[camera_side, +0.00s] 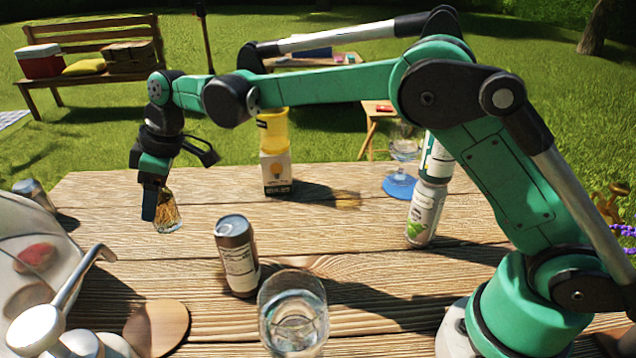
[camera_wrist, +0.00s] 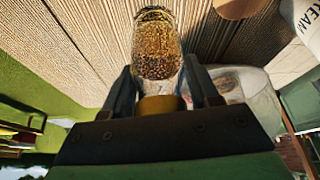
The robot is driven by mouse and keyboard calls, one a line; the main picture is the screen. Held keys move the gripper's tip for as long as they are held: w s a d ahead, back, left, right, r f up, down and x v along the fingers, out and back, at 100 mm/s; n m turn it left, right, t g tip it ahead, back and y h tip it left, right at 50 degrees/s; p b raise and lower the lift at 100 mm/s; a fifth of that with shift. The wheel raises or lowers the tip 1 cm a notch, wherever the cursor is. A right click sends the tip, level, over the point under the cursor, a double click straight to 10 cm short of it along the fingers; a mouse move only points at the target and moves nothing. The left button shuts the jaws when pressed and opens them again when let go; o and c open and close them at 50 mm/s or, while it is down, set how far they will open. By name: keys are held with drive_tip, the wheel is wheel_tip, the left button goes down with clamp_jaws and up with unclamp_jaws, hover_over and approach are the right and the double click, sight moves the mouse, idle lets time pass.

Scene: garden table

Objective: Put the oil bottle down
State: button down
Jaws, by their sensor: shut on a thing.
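The oil bottle is a small clear bottle with speckled golden contents (camera_side: 167,214), at the left of the table in the side view. It also shows in the wrist view (camera_wrist: 157,48), with a yellow-orange cap (camera_wrist: 160,105) between the fingers. My gripper (camera_side: 152,200) points down and is shut on the bottle's top end; the fingers also show in the wrist view (camera_wrist: 165,95). The bottle looks near upright in the side view. Its base is at or close above the wooden tabletop (camera_side: 120,195); I cannot tell whether they touch.
A brown can (camera_side: 237,258) and a water glass (camera_side: 293,318) stand in front. A box (camera_side: 276,175) bears a yellow cup (camera_side: 272,130). A blue-footed glass (camera_side: 400,186) and white-green cans (camera_side: 425,213) stand right. A clear dome (camera_side: 35,225) is at left. Bare planks surround the bottle.

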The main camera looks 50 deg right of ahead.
wheel_tip(320, 180, down, 8)
drive_tip(key=shift+r, duration=0.25)
drive_tip(key=shift+f, duration=0.15)
drive_tip(key=shift+c, duration=1.1)
unclamp_jaws()
